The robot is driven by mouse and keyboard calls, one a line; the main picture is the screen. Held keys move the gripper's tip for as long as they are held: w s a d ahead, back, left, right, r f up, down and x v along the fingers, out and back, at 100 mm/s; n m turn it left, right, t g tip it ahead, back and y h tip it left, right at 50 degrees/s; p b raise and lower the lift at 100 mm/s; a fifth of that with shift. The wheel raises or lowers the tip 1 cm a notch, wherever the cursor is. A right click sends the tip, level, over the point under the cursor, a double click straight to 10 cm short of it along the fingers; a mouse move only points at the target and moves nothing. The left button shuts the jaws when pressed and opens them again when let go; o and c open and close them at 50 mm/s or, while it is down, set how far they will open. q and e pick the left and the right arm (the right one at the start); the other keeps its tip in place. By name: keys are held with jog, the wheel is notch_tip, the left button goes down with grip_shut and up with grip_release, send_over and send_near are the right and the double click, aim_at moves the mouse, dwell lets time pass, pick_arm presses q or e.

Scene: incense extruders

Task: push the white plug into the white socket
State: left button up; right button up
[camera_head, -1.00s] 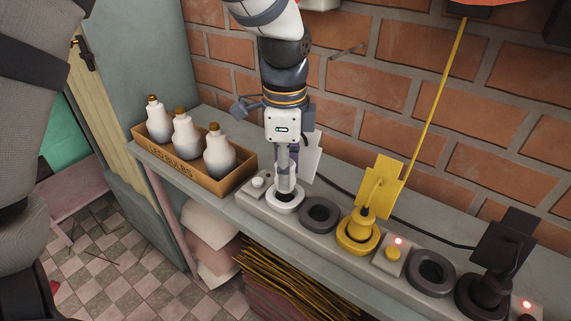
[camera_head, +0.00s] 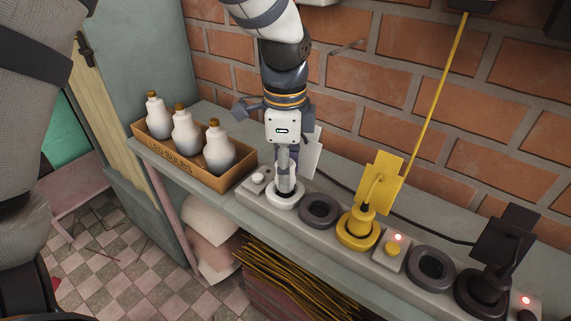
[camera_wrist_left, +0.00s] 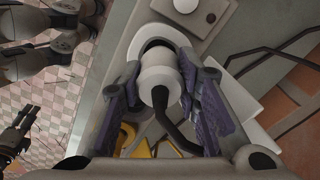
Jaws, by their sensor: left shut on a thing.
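The white socket (camera_head: 284,201) is a round ring near the left end of the grey strip on the bench. My left gripper (camera_head: 285,182) points straight down over it and is shut on the white plug. In the left wrist view the plug (camera_wrist_left: 159,70) is a white cylinder between the two purple-grey fingers, with a dark cord running from its back. It stands in line with the white ring of the socket (camera_wrist_left: 148,34). The fingers hide much of the plug in the head view, and I cannot tell how deep it sits.
A white button (camera_head: 258,178) sits left of the socket. An empty dark socket (camera_head: 320,211) lies to its right, then a yellow plug (camera_head: 362,220) in a yellow socket. A box of white bulbs (camera_head: 205,180) stands at left. A white panel (camera_head: 308,157) is behind my gripper.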

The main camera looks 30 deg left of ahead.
pick_arm(q)
jog(key=shift+f, duration=0.95)
jog(key=o, duration=1.2)
jog(key=shift+o, duration=0.2)
